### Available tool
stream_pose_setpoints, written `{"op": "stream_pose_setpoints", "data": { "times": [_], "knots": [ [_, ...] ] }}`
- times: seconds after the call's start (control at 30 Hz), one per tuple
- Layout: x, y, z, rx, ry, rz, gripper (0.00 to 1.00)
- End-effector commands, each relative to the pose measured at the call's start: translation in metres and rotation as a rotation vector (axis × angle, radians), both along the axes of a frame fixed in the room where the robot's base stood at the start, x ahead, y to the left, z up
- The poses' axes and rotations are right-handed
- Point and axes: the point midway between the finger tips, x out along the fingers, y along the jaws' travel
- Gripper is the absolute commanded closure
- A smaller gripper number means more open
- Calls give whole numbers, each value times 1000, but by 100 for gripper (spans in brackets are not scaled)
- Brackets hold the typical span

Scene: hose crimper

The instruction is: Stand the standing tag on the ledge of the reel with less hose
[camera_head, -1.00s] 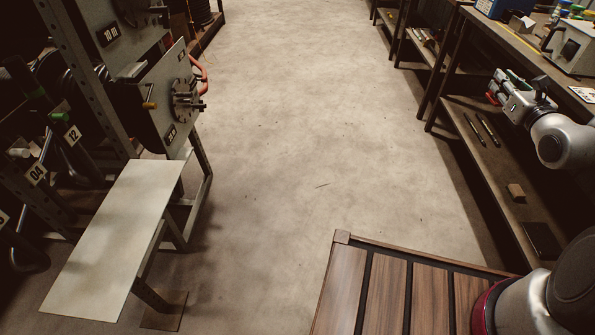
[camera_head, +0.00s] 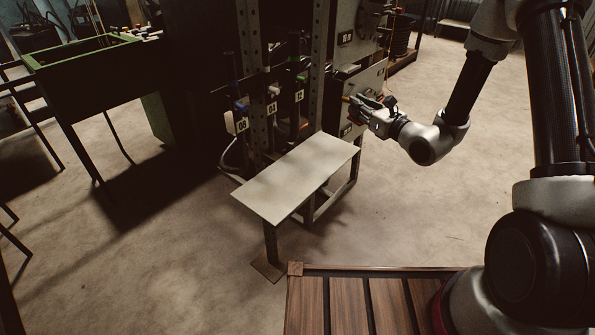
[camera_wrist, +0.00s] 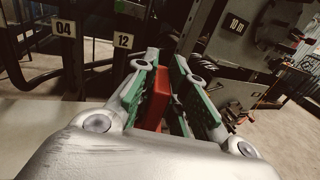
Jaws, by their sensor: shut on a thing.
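My gripper (camera_head: 368,108) is at the end of my outstretched arm, beside the crimper frame and just above the far end of the pale bench. In the wrist view its green-padded fingers (camera_wrist: 160,95) are shut on a red block-like thing (camera_wrist: 158,98), which I take to be the standing tag. Its lower part is hidden by the gripper, and no marking on it can be read. A dark reel of hose (camera_head: 398,35) stands far back, at the upper right. I cannot make out a reel ledge or compare hose amounts.
A pale flat bench (camera_head: 295,182) stands in front of the rack. Hoses with number tags such as 04 (camera_wrist: 64,29) and 12 (camera_wrist: 123,40) hang behind it. A grey machine panel (camera_wrist: 235,35) is close to the gripper. A green-rimmed bin (camera_head: 80,55) is at left. Floor at right is clear.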

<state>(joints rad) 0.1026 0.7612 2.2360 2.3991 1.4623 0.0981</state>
Motion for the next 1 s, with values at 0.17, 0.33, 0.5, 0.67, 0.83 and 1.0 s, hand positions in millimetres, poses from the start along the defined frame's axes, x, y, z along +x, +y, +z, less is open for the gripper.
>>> {"op": "stream_pose_setpoints", "data": {
  "times": [0.17,0.33,0.5,0.67,0.83,1.0],
  "knots": [
    [-15,88,-27,-1,2,186,100],
    [-27,126,-42,-1,3,268,100],
    [-29,132,-73,-1,5,281,100],
    [-29,132,-96,-1,1,280,100],
    [-29,131,-118,-2,5,279,100],
    [-28,131,-140,-1,2,279,100]
  ]
}}
